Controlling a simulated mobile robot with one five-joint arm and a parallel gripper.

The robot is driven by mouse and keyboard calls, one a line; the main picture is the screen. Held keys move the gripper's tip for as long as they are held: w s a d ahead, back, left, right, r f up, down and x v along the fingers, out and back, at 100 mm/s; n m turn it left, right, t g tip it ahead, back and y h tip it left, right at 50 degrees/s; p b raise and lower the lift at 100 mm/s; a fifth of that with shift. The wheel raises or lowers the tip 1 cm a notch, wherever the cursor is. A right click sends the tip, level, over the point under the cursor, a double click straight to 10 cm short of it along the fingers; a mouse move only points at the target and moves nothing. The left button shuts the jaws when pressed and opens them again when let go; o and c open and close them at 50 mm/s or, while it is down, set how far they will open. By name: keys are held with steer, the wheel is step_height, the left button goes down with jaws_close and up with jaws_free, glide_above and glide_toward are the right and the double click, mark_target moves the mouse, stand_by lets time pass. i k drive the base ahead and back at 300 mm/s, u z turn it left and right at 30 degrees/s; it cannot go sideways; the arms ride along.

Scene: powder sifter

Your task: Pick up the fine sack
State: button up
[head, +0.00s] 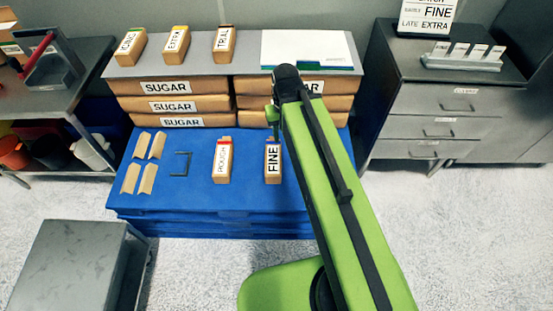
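The fine sack (273,162) is a small tan sack with a white label reading FINE and a dark band near its top. It stands on the blue pallet, just left of my green arm. My gripper (273,137) hangs from the far end of the arm, around or just above the top of the sack. The gripper is small and partly hidden by the arm, so its fingers and any contact with the sack cannot be made out.
A sack labelled ROUGH (222,162) stands left of the fine sack. Tan scoop-like pieces (148,178) and a dark bracket (181,163) lie further left on the blue pallet (200,198). SUGAR sacks (170,104) are stacked behind, under a grey board (195,67) carrying small sacks.

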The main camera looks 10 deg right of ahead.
mark_target(273, 151)
steer(key=u, duration=2.55)
steer(key=k, duration=1.1)
steer(key=u, duration=0.5)
